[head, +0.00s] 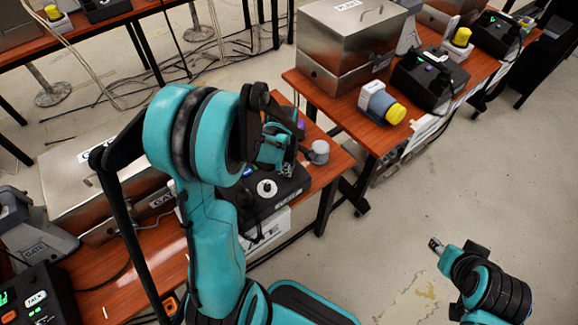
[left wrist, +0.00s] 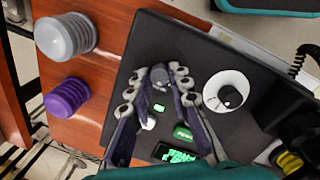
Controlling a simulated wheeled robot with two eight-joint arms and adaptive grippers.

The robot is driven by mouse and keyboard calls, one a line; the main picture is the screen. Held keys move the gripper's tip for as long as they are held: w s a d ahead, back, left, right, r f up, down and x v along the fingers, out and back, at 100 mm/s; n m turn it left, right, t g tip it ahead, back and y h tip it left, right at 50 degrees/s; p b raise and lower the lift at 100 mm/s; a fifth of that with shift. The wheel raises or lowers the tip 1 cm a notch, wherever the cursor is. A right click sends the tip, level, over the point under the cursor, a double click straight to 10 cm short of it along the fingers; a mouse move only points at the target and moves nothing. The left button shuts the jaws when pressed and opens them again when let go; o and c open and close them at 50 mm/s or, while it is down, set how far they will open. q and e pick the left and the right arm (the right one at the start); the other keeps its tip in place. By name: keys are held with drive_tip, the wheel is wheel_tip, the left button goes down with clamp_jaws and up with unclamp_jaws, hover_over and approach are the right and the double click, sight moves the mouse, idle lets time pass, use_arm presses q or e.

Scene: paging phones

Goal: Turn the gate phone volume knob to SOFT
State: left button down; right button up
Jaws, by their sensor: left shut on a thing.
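The gate phone (head: 285,188) is a black box on the near wooden table, with a "GATE"-like sign on the table front below it. In the left wrist view its black panel (left wrist: 205,60) carries a small dark knob (left wrist: 160,76) and a white round dial with a dark centre (left wrist: 226,96). My left gripper (head: 278,165) is over the panel; in the left wrist view its fingers (left wrist: 158,84) are closed around the small dark knob. No SOFT marking is readable. My right gripper (head: 434,243) is over the floor, away from the tables; its jaws are too small to judge.
A grey cylinder (left wrist: 66,36) and a purple one (left wrist: 66,97) stand beside the panel. Green-lit displays (left wrist: 178,153) lie below the fingers. Another table (head: 350,110) with a steel box (head: 345,45) and other phones (head: 430,80) stands at upper right. Floor at lower right is open.

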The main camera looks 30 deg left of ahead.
idle(0.4)
use_arm(q)
drive_tip(key=c, duration=1.4)
unclamp_jaws()
wheel_tip(320, 180, up, 12)
drive_tip(key=s, duration=0.1)
drive_tip(key=shift+s, duration=0.2)
